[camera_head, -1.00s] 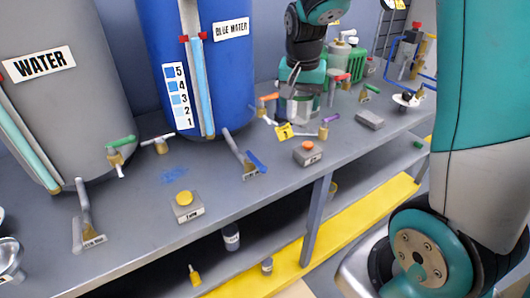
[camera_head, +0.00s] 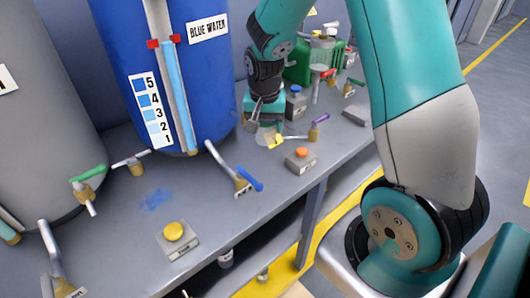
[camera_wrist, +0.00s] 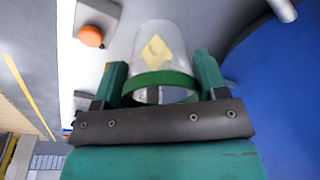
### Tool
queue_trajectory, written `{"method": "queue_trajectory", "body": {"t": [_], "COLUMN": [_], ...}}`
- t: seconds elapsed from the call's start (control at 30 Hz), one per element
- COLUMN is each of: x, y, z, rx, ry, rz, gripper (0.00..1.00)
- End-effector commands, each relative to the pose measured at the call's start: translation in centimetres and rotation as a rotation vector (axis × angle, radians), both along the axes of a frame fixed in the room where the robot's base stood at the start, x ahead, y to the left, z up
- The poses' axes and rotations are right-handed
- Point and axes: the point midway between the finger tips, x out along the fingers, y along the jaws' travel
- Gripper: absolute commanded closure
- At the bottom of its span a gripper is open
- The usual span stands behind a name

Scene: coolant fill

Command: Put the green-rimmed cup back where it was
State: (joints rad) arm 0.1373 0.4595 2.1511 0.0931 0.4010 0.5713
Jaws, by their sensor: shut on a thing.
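The green-rimmed cup (camera_wrist: 150,85) is a clear cup with a green band and a yellow label. In the wrist view it sits between the two teal fingers of my gripper (camera_wrist: 160,75), which is shut on it near the green rim. In the head view my gripper (camera_head: 263,108) is over the back of the bench, to the right of the blue water tank. The cup (camera_head: 263,132) shows faintly below it, partly hidden by the fingers. I cannot tell whether its base touches the bench.
The blue water tank (camera_head: 110,40) stands close on the left. A box with an orange button (camera_head: 301,160) and a purple-handled valve (camera_head: 314,130) are to the right. A yellow-button box (camera_head: 177,240) and a blue-handled valve (camera_head: 240,183) stand in front. Bare bench lies between them.

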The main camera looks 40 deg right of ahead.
Motion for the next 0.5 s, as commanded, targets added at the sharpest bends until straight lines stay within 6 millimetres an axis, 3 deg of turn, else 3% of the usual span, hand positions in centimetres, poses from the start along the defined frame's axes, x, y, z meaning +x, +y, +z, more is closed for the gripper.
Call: {"method": "queue_trajectory", "body": {"t": [0.03, 0.13, 0.5], "x": [-0.2, -0.1, -0.1], "y": [0.0, 0.0, -0.2], "z": [-1.6, -3.8, -8.2], "rx": [0.001, 0.001, 0.0], "ry": [0.007, 0.005, 0.003], "rz": [0.0, 0.0, -0.003], "gripper": [0.59, 0.59, 0.59]}}
